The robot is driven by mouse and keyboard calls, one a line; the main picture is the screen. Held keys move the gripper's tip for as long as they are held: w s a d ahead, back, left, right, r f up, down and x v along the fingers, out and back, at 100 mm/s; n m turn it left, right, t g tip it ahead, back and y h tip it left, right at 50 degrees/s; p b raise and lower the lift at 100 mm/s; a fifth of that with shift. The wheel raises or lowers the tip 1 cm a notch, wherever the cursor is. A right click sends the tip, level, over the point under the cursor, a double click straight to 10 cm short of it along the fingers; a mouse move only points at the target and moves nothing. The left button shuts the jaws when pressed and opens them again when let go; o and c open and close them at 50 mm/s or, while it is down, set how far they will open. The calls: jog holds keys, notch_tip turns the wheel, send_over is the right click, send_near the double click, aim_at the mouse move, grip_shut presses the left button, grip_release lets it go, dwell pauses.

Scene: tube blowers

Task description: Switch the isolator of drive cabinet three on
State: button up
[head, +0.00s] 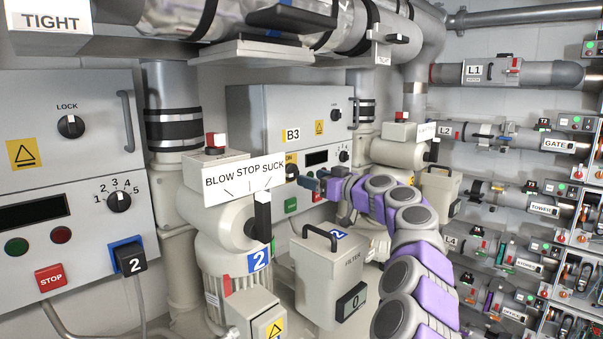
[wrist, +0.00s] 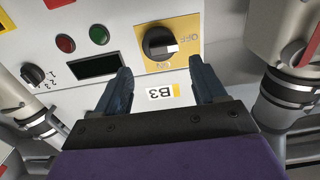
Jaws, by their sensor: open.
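Drive cabinet three (head: 250,110), labelled B3, stands in the middle of the head view. Its isolator is a black rotary knob (wrist: 160,42) on a yellow plate (wrist: 192,20) marked OFF and ON, upside down in the wrist view. The knob's handle lies across the picture, its right end towards OFF. In the head view the isolator knob (head: 292,171) is small, just left of my gripper (head: 312,180). In the wrist view my gripper (wrist: 161,72) is open and empty. Its fingertips are apart, short of the knob, with the B3 label (wrist: 164,92) between the fingers.
The blower unit with the BLOW STOP SUCK selector (head: 262,215) and the grey filter box (head: 330,275) stand left of my arm. Another cabinet (head: 70,150) is at far left. Red and green buttons (wrist: 82,40) and a dark display (wrist: 95,65) sit beside the isolator.

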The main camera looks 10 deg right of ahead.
aim_at(295, 174)
jog(key=x, duration=0.2)
jog(key=p+x, duration=0.1)
jog(key=x, duration=0.1)
jog(key=shift+s+a, duration=0.15)
jog(key=shift+a, duration=0.2)
jog(key=shift+w+a+p, duration=0.3)
jog(key=shift+w+p, duration=0.1)
jog(key=shift+w, duration=0.15)
jog(key=shift+w+d, duration=0.1)
jog(key=shift+w, duration=0.2)
jog(key=shift+a, duration=0.25)
jog(key=shift+c, duration=1.3)
jog(key=c, duration=0.8)
